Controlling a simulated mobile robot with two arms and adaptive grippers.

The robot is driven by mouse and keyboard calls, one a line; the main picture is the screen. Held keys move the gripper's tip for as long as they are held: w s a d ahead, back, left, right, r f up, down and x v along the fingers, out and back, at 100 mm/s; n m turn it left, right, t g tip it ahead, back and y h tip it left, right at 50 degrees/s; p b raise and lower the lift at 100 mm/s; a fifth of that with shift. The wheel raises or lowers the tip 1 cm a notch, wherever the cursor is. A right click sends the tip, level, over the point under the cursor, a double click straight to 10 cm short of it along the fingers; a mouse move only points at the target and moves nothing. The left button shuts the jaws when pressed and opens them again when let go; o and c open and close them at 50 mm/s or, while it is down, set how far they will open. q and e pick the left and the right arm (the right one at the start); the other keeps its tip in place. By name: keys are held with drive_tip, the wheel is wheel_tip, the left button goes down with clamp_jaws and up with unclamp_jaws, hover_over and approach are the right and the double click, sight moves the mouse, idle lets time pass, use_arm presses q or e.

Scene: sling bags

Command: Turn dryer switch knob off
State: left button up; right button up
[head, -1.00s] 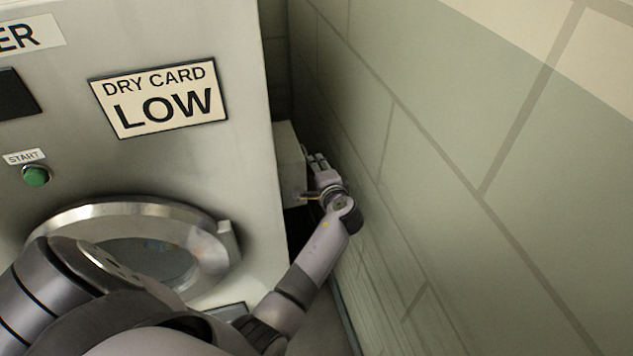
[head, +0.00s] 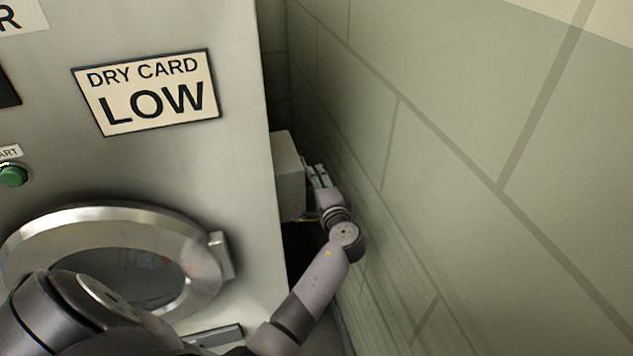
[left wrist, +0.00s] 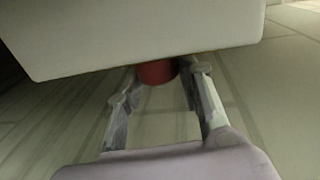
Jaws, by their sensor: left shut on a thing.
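The dryer (head: 240,150) has a grey metal front. A pale switch box (head: 288,172) sticks out from its right side, and it also shows as a pale block across the top of the left wrist view (left wrist: 140,30). A red knob (left wrist: 157,71) shows below the box edge in the left wrist view, between my left gripper's fingertips. My left gripper (left wrist: 158,82) is shut on the red knob. In the head view my left gripper (head: 317,178) is beside the box, and the knob is hidden there. My right gripper is not in view.
A tiled wall (head: 450,180) runs close along the right, leaving a narrow gap beside the dryer. The dryer's round door (head: 120,215), green start button (head: 13,175) and "DRY CARD LOW" sign (head: 148,92) are on its front.

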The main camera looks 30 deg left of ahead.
use_arm(q)
drive_tip(key=o, duration=1.2)
drive_tip(key=shift+s+a, duration=0.1)
drive_tip(key=shift+c, duration=0.2)
drive_tip(key=f+v, duration=0.1)
drive_tip(key=v, duration=0.6)
drive_tip(key=shift+s+r, duration=0.2)
drive_tip(key=shift+r, duration=0.3)
